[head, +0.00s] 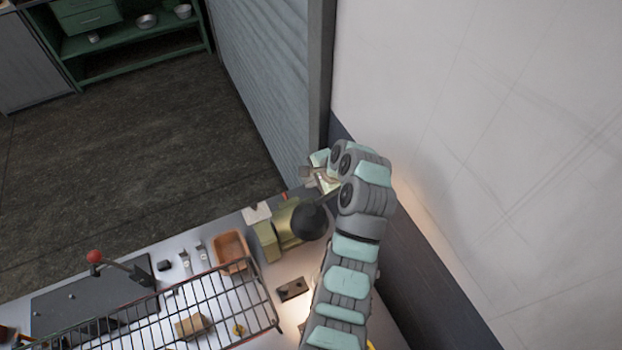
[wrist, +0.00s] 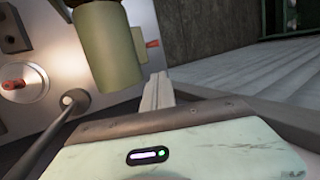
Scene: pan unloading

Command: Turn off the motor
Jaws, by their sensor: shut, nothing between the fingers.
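The motor, an olive-green cylinder on a block-like housing, stands at the right end of the bench in the head view (head: 285,228). Its cylinder fills the upper left of the wrist view (wrist: 107,48). A small red switch-like part (wrist: 152,43) sticks out from the motor's side; a red spot also shows behind the motor in the head view (head: 284,196). My gripper (wrist: 157,92) is shut and empty, just below and right of the cylinder in the wrist view, apart from the red part. In the head view my wrist partly hides it.
A wire rack (head: 200,310), an orange-brown tray (head: 231,251) and a red-knobbed lever (head: 95,257) are on the bench. The wall (head: 450,130) is close to my arm's right. Open floor (head: 130,170) lies behind the bench.

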